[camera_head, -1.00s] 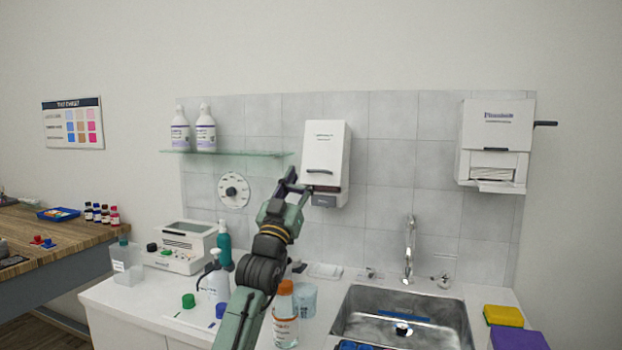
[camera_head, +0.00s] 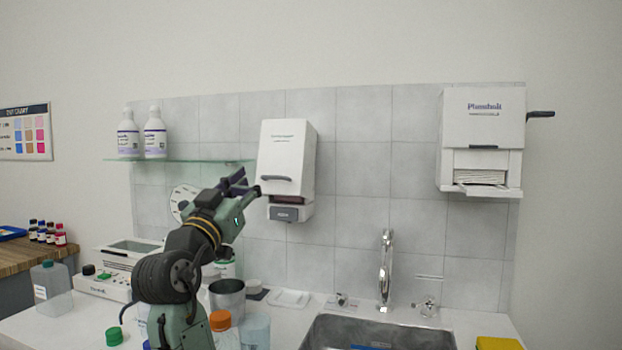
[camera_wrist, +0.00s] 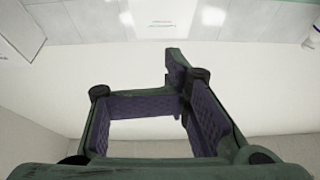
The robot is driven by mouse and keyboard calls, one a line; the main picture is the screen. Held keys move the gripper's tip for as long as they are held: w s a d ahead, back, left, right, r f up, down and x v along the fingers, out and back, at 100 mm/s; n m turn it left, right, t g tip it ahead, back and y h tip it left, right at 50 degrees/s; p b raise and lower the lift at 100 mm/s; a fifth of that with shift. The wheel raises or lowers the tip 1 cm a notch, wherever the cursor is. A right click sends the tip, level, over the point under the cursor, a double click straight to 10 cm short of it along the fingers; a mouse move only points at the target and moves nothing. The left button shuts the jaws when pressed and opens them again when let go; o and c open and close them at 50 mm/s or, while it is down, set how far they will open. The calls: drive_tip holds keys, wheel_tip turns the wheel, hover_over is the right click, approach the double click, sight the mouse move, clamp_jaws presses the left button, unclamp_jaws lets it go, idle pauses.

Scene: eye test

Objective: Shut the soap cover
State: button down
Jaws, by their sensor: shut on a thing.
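The soap dispenser on the tiled wall has a white soap cover (camera_head: 285,153) with small lettering and a dark handle (camera_head: 275,178) low on its front. Below the cover is a white base with a grey label (camera_head: 286,214). I cannot tell how wide any gap between cover and base is. My gripper (camera_head: 252,188) is at the left end of the handle, shut on it as far as I can tell; the contact is partly hidden. In the wrist view the purple-padded fingers (camera_wrist: 182,105) show, with the white cover (camera_wrist: 165,18) beyond at the top.
A glass shelf (camera_head: 190,161) with two white bottles is left of the dispenser. A paper towel dispenser (camera_head: 483,150) hangs at right. Below are a faucet (camera_head: 386,270), a sink (camera_head: 380,335), an orange-capped bottle (camera_head: 221,322) and a metal cup (camera_head: 227,298). The wall between dispensers is clear.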

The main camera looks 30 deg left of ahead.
drive_tip(key=w+a+r+p, duration=0.1)
drive_tip(key=w+a+p, duration=0.2)
drive_tip(key=w, duration=0.8)
drive_tip(key=shift+p, duration=1.25)
